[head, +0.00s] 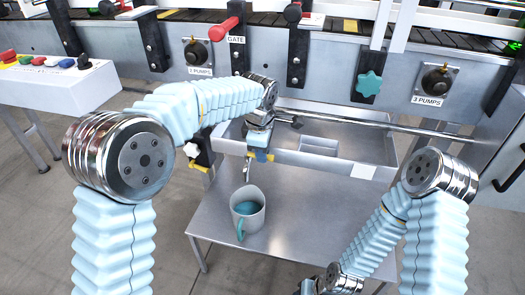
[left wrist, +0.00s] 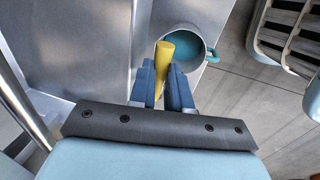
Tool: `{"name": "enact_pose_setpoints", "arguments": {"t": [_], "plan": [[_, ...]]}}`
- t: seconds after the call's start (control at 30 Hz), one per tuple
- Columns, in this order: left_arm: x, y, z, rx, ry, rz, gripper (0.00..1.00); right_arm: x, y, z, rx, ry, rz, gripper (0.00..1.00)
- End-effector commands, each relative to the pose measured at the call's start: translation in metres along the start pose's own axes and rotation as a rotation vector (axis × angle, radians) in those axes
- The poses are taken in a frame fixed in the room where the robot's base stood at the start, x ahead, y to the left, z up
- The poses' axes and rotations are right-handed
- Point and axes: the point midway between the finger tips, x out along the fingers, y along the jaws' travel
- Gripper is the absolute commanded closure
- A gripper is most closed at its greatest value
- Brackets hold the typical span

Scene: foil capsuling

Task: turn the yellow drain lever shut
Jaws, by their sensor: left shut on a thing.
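The yellow drain lever (left wrist: 165,52) shows between the dark blue fingers of my left gripper (left wrist: 162,88) in the left wrist view. The fingers are shut on it, and its rounded end sticks out past them. In the head view my left gripper (head: 260,153) is at the front of the metal trough, with small bits of yellow beside the fingers; most of the lever is hidden there. A metal spout (head: 246,170) hangs just below. A grey mug (head: 259,221) with teal inside stands upright under it. My right arm reaches down to the bottom edge; its fingers are not visible.
The mug stands on a steel table (head: 305,230) with bare room to its right. The trough (head: 345,165) runs behind it. A black valve with a yellow part (head: 199,166) is at the left. A button box (head: 60,85) stands at far left.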

Motion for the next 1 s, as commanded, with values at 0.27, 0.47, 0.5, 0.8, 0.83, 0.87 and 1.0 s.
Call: {"name": "enact_pose_setpoints", "arguments": {"t": [0.27,0.47,0.5,0.8,0.83,0.87,1.0], "plan": [[-0.001,0.001,-0.001,-0.001,0.0,0.004,0.57,0.0,0.0,0.0,0.0,0.0,0.0,0.57],[0.0,0.001,0.0,0.0,0.0,0.003,0.57,0.0,0.0,0.0,0.0,0.0,0.0,0.57],[0.0,0.001,0.0,0.0,0.0,0.003,0.57,0.0,0.0,0.0,0.0,0.0,0.0,0.57],[0.001,-0.003,-0.002,0.066,-0.015,0.002,0.57,0.003,0.001,0.0,0.0,0.0,0.0,0.57],[0.001,-0.004,-0.002,0.094,-0.02,0.001,0.57,0.003,0.001,0.0,0.0,0.0,0.0,0.57],[0.001,-0.006,-0.003,0.126,-0.027,0.001,0.57,0.004,0.002,0.0,0.0,0.0,0.0,0.57],[-0.001,-0.014,-0.006,0.319,-0.066,0.001,0.57,0.008,0.003,0.0,0.0,0.0,0.0,0.57]]}}
